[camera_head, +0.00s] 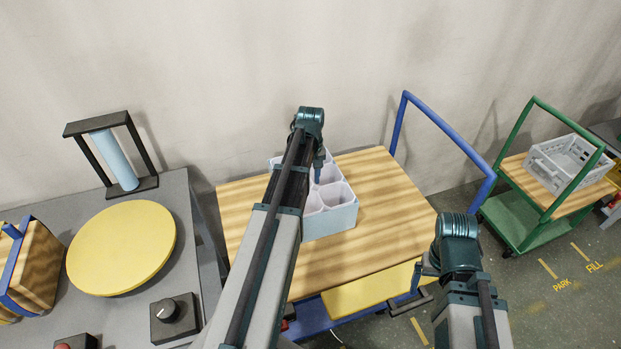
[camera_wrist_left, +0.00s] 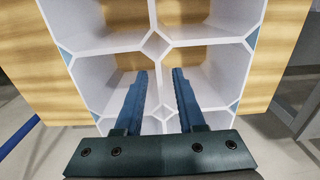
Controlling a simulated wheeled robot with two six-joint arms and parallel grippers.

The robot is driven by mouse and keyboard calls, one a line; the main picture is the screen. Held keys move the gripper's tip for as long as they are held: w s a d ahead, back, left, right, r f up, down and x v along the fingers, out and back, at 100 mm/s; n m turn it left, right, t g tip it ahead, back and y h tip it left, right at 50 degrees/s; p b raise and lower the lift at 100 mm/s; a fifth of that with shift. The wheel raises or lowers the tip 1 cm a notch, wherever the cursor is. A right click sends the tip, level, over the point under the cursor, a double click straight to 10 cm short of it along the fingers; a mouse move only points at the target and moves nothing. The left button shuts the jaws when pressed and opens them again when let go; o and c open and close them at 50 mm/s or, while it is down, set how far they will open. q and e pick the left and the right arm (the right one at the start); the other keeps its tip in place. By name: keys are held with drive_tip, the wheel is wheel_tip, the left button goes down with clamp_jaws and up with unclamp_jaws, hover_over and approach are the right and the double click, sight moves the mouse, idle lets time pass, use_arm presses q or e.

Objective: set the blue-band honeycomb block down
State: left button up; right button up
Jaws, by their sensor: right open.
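The honeycomb block (camera_head: 335,219), white cells with a pale blue outer band, appears to rest upright on the wooden cart top (camera_head: 395,225). It also shows from above in the left wrist view (camera_wrist_left: 155,46), its cells open and wood visible through them. My left gripper (camera_head: 318,174) is over the block, fingers pointing down. In the left wrist view its two fingers (camera_wrist_left: 159,76) stand apart, one on each side of a thin cell wall, with visible gaps. My left arm hides part of the block. My right gripper (camera_head: 424,272) is open and empty near the cart's front right corner.
A grey bench (camera_head: 180,215) at left carries a yellow disc (camera_head: 122,247), a blue roll in a black frame (camera_head: 115,160) and a knob box (camera_head: 175,318). The cart's blue handle (camera_head: 450,135) rises at right. A green cart (camera_head: 525,215) holds a grey crate (camera_head: 545,172).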

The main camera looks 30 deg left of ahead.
use_arm(q)
wheel_tip(320, 180, up, 12)
drive_tip(key=p, duration=1.1)
drive_tip(key=shift+f, duration=0.2)
drive_tip(key=s+d+m, duration=0.4)
drive_tip(key=s+d, duration=0.1)
drive_tip(key=d, duration=0.5)
drive_tip(key=s+d+m, duration=0.5)
drive_tip(key=s+d, duration=0.1)
drive_tip(key=d, duration=0.4)
drive_tip(key=s+d+m+y, duration=0.1)
drive_tip(key=s+d+m, duration=0.3)
drive_tip(key=d, duration=0.7)
drive_tip(key=shift+s+m, duration=0.4)
drive_tip(key=shift+s, duration=0.6)
